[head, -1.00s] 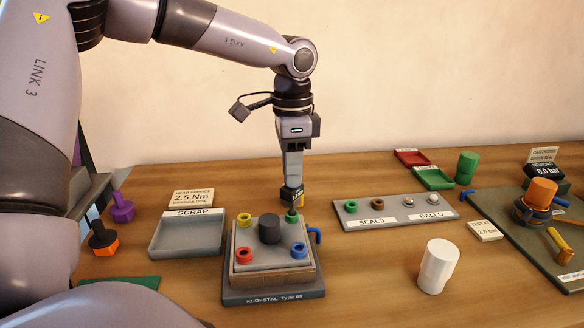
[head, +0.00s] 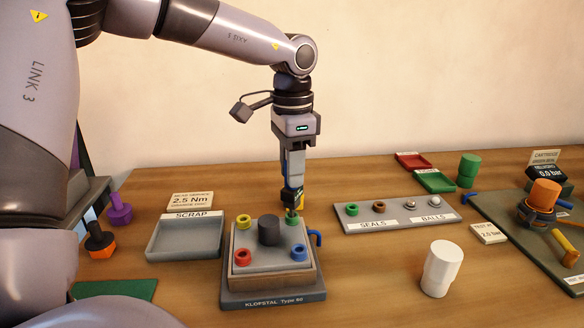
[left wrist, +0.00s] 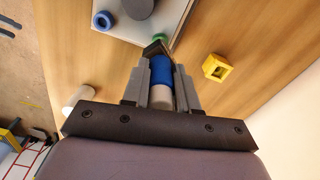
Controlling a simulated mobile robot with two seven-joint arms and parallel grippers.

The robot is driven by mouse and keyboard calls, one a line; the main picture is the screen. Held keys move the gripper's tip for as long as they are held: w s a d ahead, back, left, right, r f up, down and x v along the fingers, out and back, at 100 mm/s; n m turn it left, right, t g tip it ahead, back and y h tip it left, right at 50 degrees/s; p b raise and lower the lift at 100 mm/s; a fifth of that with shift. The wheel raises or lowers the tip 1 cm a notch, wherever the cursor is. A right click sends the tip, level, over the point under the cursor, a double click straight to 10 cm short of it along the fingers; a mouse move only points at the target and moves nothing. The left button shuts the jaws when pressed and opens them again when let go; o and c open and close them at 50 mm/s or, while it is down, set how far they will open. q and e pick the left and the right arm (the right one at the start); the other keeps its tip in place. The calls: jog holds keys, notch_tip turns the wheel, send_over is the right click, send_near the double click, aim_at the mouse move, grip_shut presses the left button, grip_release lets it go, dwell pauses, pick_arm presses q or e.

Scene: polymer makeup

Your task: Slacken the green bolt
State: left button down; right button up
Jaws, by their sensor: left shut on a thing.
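The green bolt (head: 291,221) is at the back right corner of the grey top plate of the block (head: 270,262) labelled KLOFSTAL Type 60. My left gripper (head: 291,182) points straight down above it, shut on a tool (head: 291,199). In the left wrist view the held tool (left wrist: 160,72) is blue with a white end and a dark tip, between the fingers of my left gripper (left wrist: 161,75). The tip is at the green bolt, which is partly hidden there (left wrist: 161,39). I cannot tell how fully they engage. My right gripper is out of view.
Yellow (head: 244,221), red (head: 243,256) and blue (head: 298,253) bolts surround a dark cylinder (head: 268,229) on the plate. A scrap tray (head: 186,238) stands left. A seals and balls tray (head: 395,213) and a white cylinder (head: 441,268) stand right. A yellow block (left wrist: 217,67) is beside the tool.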

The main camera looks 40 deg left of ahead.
pick_arm(q)
jog(key=shift+r+n+b, duration=0.1)
jog(key=shift+n+b, duration=0.3)
jog(key=shift+n, duration=0.4)
jog(key=c, duration=0.8)
grip_release()
